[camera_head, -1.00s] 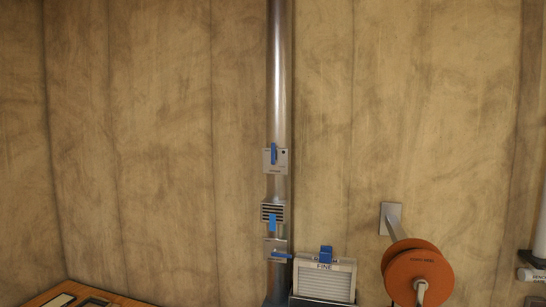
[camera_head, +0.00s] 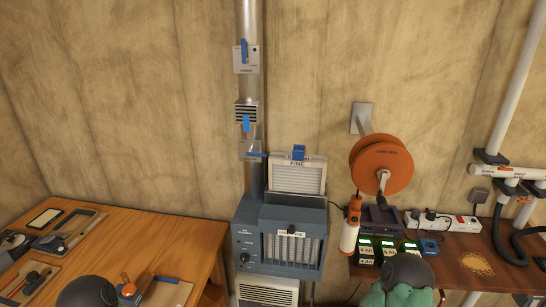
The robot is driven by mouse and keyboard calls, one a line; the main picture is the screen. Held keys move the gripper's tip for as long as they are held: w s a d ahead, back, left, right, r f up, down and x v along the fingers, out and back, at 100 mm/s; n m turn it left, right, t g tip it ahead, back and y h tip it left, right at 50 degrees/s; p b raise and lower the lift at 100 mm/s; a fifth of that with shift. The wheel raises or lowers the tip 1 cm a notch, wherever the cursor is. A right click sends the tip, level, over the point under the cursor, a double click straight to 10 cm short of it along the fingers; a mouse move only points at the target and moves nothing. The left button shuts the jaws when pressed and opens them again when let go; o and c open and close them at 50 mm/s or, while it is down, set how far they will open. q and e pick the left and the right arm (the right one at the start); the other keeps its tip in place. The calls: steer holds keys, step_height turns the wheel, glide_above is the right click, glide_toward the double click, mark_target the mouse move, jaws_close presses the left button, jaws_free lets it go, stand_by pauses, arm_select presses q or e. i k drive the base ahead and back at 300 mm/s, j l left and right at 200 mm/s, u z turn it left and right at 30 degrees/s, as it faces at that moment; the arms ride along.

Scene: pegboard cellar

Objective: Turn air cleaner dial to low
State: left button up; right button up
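The air cleaner (camera_head: 232,222) is a blue-grey box standing between the two benches, below a metal duct. A small dark dial (camera_head: 244,258) sits at the left of its front panel. Markings around the dial are too small to read, and I cannot tell its setting. A pleated filter marked FINE (camera_head: 298,176) stands upright behind the top of the box. Another pleated panel (camera_head: 290,250) with a dark knob shows in the front. Neither of my grippers is visible.
A vertical duct (camera_head: 249,100) with blue-handled fittings rises above the cleaner. A wooden bench (camera_head: 185,245) with tools stands left. A dark brown bench (camera_head: 460,245) with chargers and a power strip (camera_head: 450,221) stands right.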

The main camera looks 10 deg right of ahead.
mark_target(245, 258)
steer(key=i+l+u, duration=0.15)
steer(key=l+u, duration=0.25)
steer(key=i+l+u, duration=0.1)
steer(key=l+u, duration=0.75)
